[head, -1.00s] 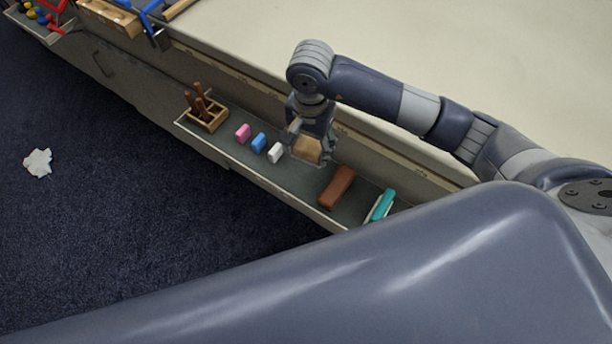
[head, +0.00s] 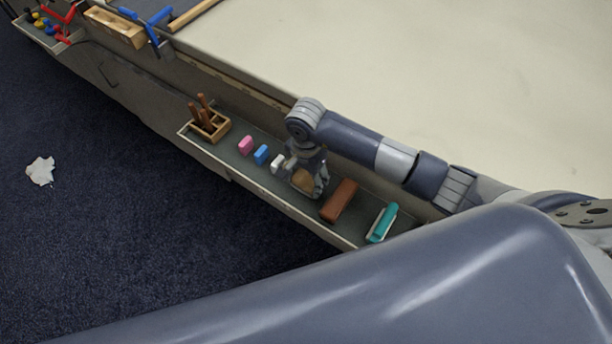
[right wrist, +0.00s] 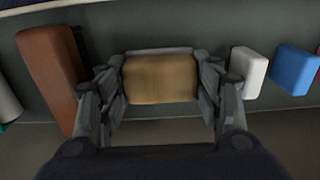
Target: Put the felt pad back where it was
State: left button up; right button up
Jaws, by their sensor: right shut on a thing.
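The tan felt pad (head: 304,181) is a small block between the fingers of my right gripper (head: 308,186), low over the grey-green shelf (head: 233,160) on the table's side. In the right wrist view the felt pad (right wrist: 160,79) fills the gap between the two fingers (right wrist: 162,88), which are shut on it. A pale edge shows along its far side. I cannot tell whether its underside touches the shelf. It is between the white block (head: 277,163) and the long brown block (head: 339,200). My left gripper is not in view.
The white block (right wrist: 249,71) and brown block (right wrist: 50,75) flank the gripper closely. Blue (head: 261,154) and pink (head: 245,145) blocks, a wooden box of brown sticks (head: 210,127) and a teal item (head: 381,223) share the shelf. The cream tabletop (head: 420,80) is clear.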

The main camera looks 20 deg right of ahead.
aim_at(306, 178)
jog(key=shift+f, duration=0.15)
jog(key=o, duration=1)
jog(key=shift+o, duration=0.2)
jog(key=shift+r, duration=0.35)
notch_tip(306, 178, up, 12)
jog(key=b, duration=0.1)
jog(key=shift+f, duration=0.15)
